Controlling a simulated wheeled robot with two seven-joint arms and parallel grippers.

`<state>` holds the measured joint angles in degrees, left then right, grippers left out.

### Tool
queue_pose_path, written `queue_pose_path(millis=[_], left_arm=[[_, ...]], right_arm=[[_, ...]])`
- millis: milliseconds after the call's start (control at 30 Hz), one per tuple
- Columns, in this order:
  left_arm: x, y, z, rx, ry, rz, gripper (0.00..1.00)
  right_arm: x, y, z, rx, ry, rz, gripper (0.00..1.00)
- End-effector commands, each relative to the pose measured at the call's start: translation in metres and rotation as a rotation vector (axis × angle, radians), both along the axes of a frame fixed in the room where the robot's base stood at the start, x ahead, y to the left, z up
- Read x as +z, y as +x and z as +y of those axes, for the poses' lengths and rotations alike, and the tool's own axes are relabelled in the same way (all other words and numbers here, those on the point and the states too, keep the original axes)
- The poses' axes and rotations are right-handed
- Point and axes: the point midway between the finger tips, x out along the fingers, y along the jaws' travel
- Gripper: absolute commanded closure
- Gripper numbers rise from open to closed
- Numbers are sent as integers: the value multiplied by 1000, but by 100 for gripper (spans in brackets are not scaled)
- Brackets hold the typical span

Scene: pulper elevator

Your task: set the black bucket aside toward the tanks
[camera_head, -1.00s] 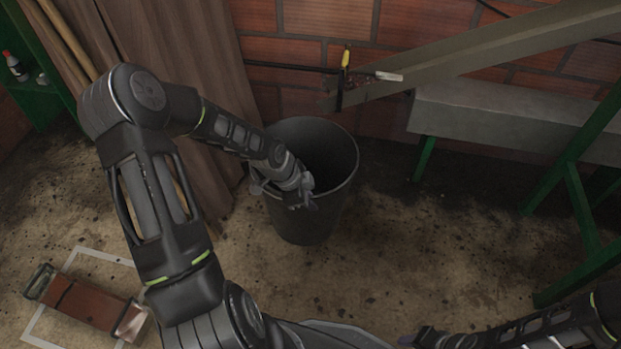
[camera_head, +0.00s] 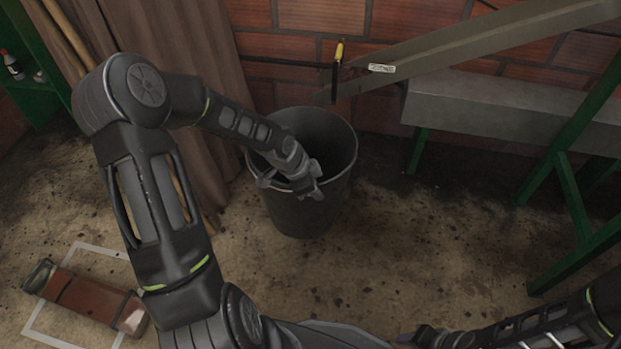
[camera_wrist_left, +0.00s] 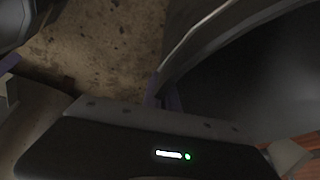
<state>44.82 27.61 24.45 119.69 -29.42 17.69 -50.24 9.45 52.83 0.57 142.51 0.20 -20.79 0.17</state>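The black bucket (camera_head: 312,214) stands upright on the floor by the brick wall, its mouth open and dark inside. My left gripper (camera_head: 291,184) is at the bucket's near left rim, with its fingers spread apart. In the left wrist view, the bucket's wall and rim (camera_wrist_left: 240,75) fill the right side. There, one fingertip of my left gripper (camera_wrist_left: 88,80) is by the rim and the other is far left over the floor. Whether the near fingertip touches the bucket is unclear. My right gripper (camera_head: 425,338) is low at the bottom edge, its fingers partly hidden. No tanks are recognisable.
A grey sloping beam (camera_head: 470,50) and a grey slab (camera_head: 500,105) on green legs are to the right. A red-brown tool (camera_head: 85,300) lies at lower left. The floor right of the bucket is clear.

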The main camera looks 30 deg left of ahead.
Motion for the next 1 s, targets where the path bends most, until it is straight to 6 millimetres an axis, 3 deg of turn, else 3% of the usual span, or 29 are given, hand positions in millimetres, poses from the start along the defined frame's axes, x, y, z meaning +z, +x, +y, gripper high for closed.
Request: queue_pose_path(millis=[367, 700, 833, 1000], left_arm=[[75, 34, -29, 246, 5, -14, 100], [188, 57, -72, 667, 1, -13, 100], [217, 58, -82, 784, 1, -9, 100], [235, 57, -88, 863, 1, -4, 100]], right_arm=[[0, 0, 0, 0, 0, 0, 64], [0, 0, 0, 0, 0, 0, 64], [0, 0, 0, 0, 0, 0, 64], [0, 0, 0, 0, 0, 0, 64]])
